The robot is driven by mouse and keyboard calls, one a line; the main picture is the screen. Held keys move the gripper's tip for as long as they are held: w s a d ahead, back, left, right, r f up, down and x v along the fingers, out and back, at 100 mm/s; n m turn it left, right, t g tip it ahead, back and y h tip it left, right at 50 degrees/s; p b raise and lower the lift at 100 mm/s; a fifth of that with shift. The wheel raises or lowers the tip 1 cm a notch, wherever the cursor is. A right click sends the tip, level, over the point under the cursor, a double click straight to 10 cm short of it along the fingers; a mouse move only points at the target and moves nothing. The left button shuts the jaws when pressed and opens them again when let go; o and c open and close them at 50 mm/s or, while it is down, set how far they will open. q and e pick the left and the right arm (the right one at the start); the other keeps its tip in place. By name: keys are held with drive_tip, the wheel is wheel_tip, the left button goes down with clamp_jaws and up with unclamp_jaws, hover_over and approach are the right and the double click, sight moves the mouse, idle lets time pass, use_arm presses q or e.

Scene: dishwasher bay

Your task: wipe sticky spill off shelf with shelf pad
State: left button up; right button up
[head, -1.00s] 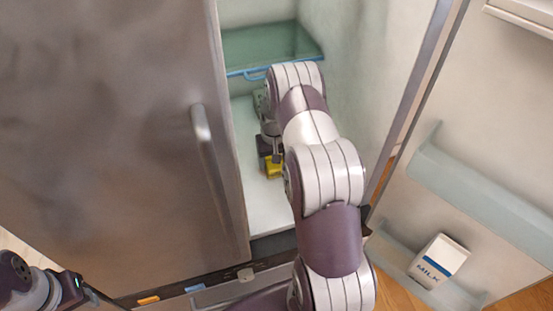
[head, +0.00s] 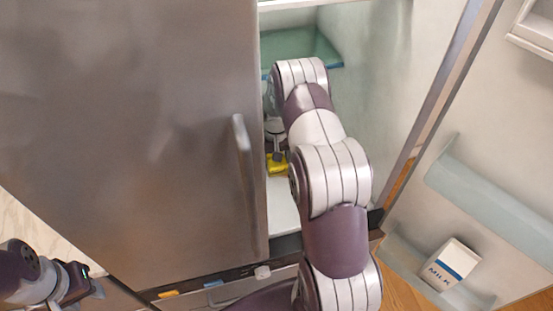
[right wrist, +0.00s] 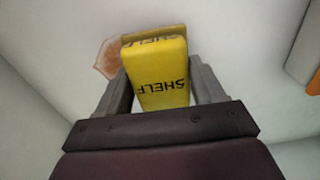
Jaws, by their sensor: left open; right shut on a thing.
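The yellow shelf pad (right wrist: 162,80), marked SHELF, is held between the two fingers of my right gripper (right wrist: 165,88), which is shut on it. In the head view the pad (head: 276,168) shows low inside the open fridge, over the white shelf (head: 284,208). An orange-brown spill (right wrist: 108,58) lies on the shelf just left of the pad's far end in the right wrist view; the pad hides part of that area. I cannot tell whether the pad touches the shelf. My left gripper (head: 88,284) is open and empty at the lower left, outside the fridge.
A closed steel door (head: 130,120) with a handle (head: 243,165) stands left of the opening. A greenish glass shelf (head: 305,48) is at the back. The open door (head: 480,110) at right has bins, one with a milk carton (head: 450,262).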

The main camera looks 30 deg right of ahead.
wheel_tip(320, 180, up, 3)
drive_tip(key=shift+w+a+f+p, duration=0.1)
drive_tip(key=shift+a+p, duration=0.05)
drive_tip(key=shift+p, duration=0.65)
drive_tip(key=shift+r+p, duration=0.35)
drive_tip(key=shift+r, duration=0.15)
